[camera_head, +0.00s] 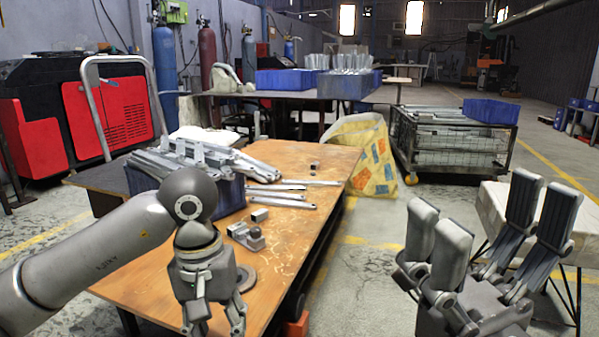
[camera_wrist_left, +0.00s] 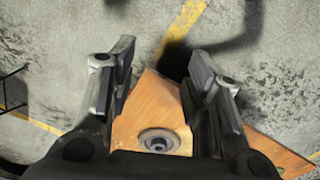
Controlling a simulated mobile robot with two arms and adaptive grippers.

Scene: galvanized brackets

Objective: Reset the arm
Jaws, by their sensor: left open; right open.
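My left gripper (camera_head: 216,318) hangs fingers-down over the near end of the wooden table (camera_head: 285,215). It is open and empty. In the left wrist view my left gripper (camera_wrist_left: 161,58) has its two fingers apart, with the table corner (camera_wrist_left: 152,98) and bare floor below them. My right gripper (camera_head: 488,230) is at the lower right with fingers up and spread apart, empty, over the floor to the right of the table. Galvanized brackets (camera_head: 195,155) are heaped in and over a blue crate (camera_head: 231,194), partly hidden behind my left arm.
A round metal disc (camera_wrist_left: 158,141) lies on the table under my left gripper. A small metal fixture (camera_head: 246,235) and loose metal strips (camera_head: 290,197) lie farther back. A yellow bag (camera_head: 366,150), a wire cage (camera_head: 450,145) and a white-topped table (camera_head: 491,205) stand around. Floor between tables is clear.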

